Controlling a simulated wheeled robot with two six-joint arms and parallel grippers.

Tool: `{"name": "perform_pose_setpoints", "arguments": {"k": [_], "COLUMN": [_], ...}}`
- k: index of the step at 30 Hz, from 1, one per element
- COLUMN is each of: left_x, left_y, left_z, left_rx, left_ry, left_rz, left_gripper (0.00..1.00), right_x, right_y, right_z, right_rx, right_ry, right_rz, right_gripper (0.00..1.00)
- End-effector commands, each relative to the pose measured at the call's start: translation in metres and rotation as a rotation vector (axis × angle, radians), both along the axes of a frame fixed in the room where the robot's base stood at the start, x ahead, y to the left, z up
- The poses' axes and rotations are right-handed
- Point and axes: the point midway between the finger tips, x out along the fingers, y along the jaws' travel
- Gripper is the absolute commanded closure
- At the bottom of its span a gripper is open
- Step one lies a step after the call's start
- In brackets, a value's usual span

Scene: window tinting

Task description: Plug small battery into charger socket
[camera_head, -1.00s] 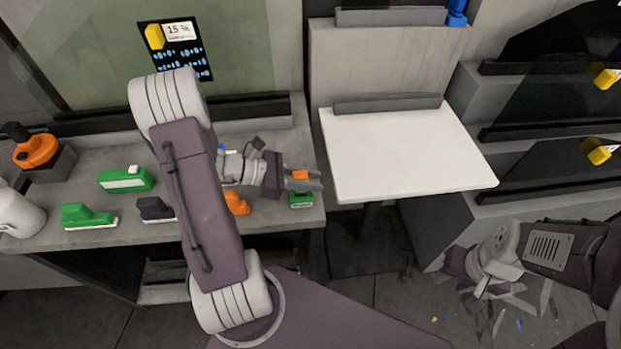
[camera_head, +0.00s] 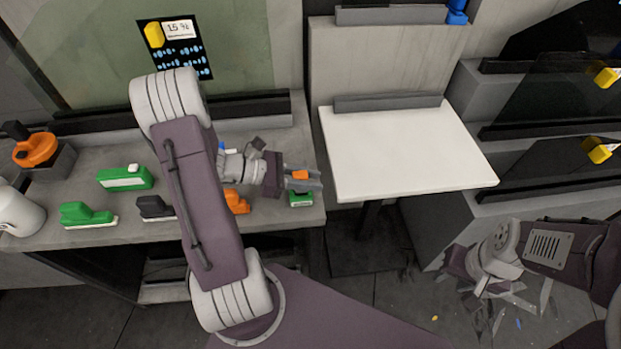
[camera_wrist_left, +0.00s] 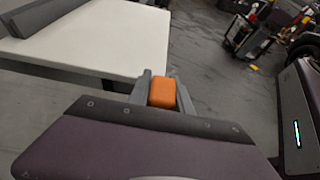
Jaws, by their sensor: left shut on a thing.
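A small orange block (camera_wrist_left: 162,92), which looks like the small battery, sits between the fingers of my left gripper (camera_wrist_left: 162,97). It also shows in the head view (camera_head: 300,175). My left gripper (camera_head: 304,182) is shut on it, above the right end of the grey workbench (camera_head: 210,238). A small green piece (camera_head: 300,199) with a pale lower edge lies on the bench just below the gripper. I cannot tell which thing is the charger socket. My right gripper (camera_head: 487,285) is low at the right, over the floor; its jaws are unclear.
A green and white box (camera_head: 125,179), a green tool (camera_head: 87,215) and a dark tool (camera_head: 154,209) are on the bench. An orange item (camera_head: 236,202) is partly behind my left arm. A white table (camera_head: 405,160) stands to the right, its top clear. Shards litter the floor.

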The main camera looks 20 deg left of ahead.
Motion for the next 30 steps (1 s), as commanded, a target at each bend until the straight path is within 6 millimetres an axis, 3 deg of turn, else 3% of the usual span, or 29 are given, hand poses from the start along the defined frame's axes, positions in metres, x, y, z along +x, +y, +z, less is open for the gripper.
{"name": "perform_pose_setpoints", "arguments": {"k": [30], "left_x": [0.000], "left_y": [0.000], "left_z": [-0.027], "left_rx": [0.000], "left_ry": [0.000], "left_rz": [0.000], "left_gripper": [1.00], "right_x": [0.000], "right_y": [0.000], "right_z": [-0.020], "right_rx": [0.000], "right_ry": [0.000], "right_rz": [0.000], "right_gripper": [0.64]}}
